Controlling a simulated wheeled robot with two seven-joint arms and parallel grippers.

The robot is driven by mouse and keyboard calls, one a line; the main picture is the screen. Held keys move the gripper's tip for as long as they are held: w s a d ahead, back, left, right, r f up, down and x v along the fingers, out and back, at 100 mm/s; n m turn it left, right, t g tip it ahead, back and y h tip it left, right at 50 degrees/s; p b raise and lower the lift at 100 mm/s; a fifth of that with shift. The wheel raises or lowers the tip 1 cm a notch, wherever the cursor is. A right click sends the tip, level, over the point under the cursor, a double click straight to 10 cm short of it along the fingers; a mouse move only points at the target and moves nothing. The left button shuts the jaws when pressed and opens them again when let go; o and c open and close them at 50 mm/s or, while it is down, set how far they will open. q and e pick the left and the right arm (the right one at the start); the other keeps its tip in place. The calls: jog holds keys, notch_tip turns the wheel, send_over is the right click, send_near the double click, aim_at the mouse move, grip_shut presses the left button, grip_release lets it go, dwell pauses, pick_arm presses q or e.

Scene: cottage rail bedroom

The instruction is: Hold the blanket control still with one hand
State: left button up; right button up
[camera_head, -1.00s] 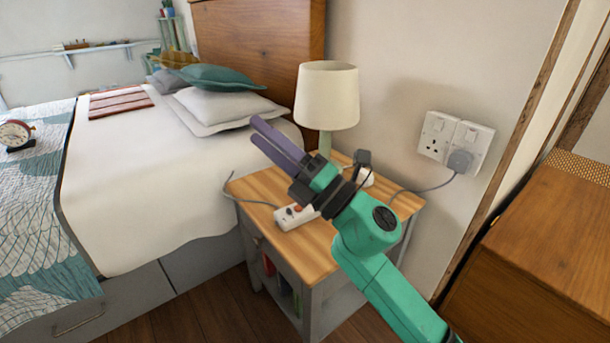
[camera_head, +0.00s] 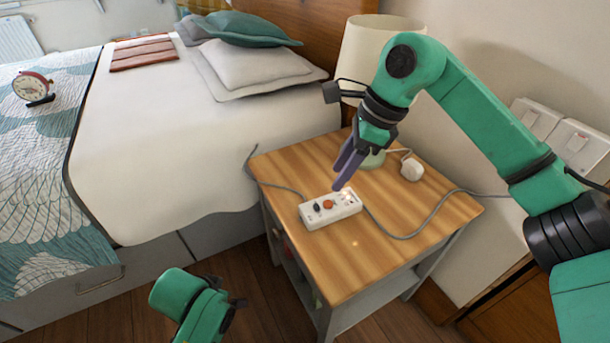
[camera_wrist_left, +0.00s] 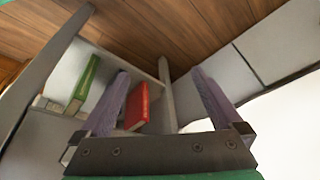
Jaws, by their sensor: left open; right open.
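The blanket control (camera_head: 318,215), a white box with a red button and a dark switch, lies on the wooden bedside table (camera_head: 385,250). Grey cords run from both its ends. My right gripper (camera_head: 342,180) points down just above the control's back edge, its purple fingers open; I cannot tell whether they touch it. My left gripper (camera_head: 235,304) is low at the bottom of the head view, in front of the table and beside the bed, its fingers hardly seen there. In the left wrist view its two purple fingers (camera_wrist_left: 164,90) are apart and empty, facing the table's open shelf.
A cream lamp (camera_head: 365,50) stands at the table's back, partly behind my right arm. A white round plug-like piece (camera_head: 411,169) lies near it. Red (camera_wrist_left: 137,105) and green (camera_wrist_left: 84,84) books stand in the shelf. The bed (camera_head: 180,130) borders the table's left; wall sockets (camera_head: 555,125) are at right.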

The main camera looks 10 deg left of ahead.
pick_arm(q)
jog(key=w+a+r+n+t+y, duration=0.1)
jog(key=w+a+r+t, duration=0.2)
jog(key=w+r+t, duration=0.75)
jog(key=w+d+r+m+t+h, duration=0.2)
jog(key=w+d+r+h, duration=0.15)
jog(key=w+r, duration=0.6)
jog(key=s+d+r+m+h, duration=0.2)
jog(key=d+r+m+h, duration=0.1)
jog(key=d+r+h, duration=0.25)
jog(key=m+g+h, duration=0.3)
jog(key=m+g, duration=0.3)
jog(key=g, duration=0.3)
send_near(325, 204)
jog(key=x, duration=1.3)
jog(key=shift+r, duration=0.1)
